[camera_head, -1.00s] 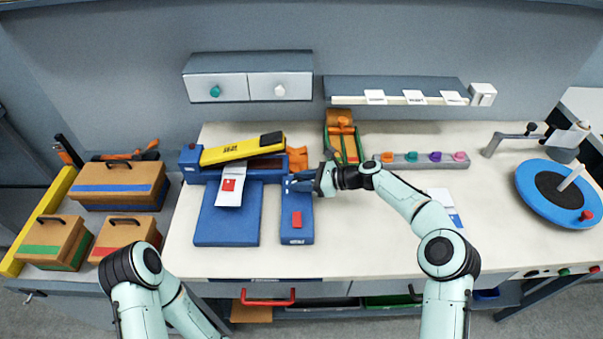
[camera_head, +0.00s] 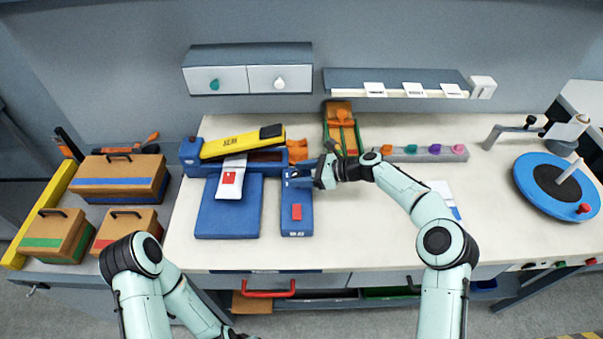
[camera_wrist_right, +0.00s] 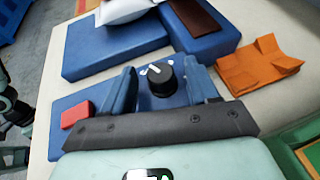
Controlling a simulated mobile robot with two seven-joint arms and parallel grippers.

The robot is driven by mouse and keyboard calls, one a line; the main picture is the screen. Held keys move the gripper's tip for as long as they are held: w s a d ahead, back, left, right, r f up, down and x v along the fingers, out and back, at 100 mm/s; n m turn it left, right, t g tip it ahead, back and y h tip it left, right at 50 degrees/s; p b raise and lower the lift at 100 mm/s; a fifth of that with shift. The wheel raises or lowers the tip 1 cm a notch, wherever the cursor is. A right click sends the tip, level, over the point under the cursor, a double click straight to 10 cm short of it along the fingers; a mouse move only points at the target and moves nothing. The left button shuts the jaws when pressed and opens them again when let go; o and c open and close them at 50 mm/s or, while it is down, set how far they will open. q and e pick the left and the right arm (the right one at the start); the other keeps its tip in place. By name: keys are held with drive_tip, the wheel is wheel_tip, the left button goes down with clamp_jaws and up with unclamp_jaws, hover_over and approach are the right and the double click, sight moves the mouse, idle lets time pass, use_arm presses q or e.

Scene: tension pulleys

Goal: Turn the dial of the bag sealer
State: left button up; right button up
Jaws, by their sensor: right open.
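The bag sealer has a yellow arm (camera_head: 242,143) over a blue base. In front of it lies a blue control box (camera_head: 297,215) with a red button (camera_head: 297,211). My right gripper (camera_head: 302,175) is over the far end of this box. In the right wrist view, a black dial (camera_wrist_right: 158,78) with a white pointer mark stands between the open blue fingers (camera_wrist_right: 163,86), one on each side. I cannot tell whether they touch it. In the head view the fingers largely hide the dial. Only a dark part of my left gripper shows at the bottom edge.
A white packet with a red label (camera_head: 231,178) hangs from the sealer over a blue platform (camera_head: 228,217). Orange folded pieces (camera_wrist_right: 258,66) lie beside the sealer. A green tray (camera_head: 342,135) and a rail of coloured knobs (camera_head: 428,153) stand right.

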drive_tip(key=v, duration=1.3)
drive_tip(key=shift+d+f, duration=0.1)
drive_tip(key=shift+f, duration=0.05)
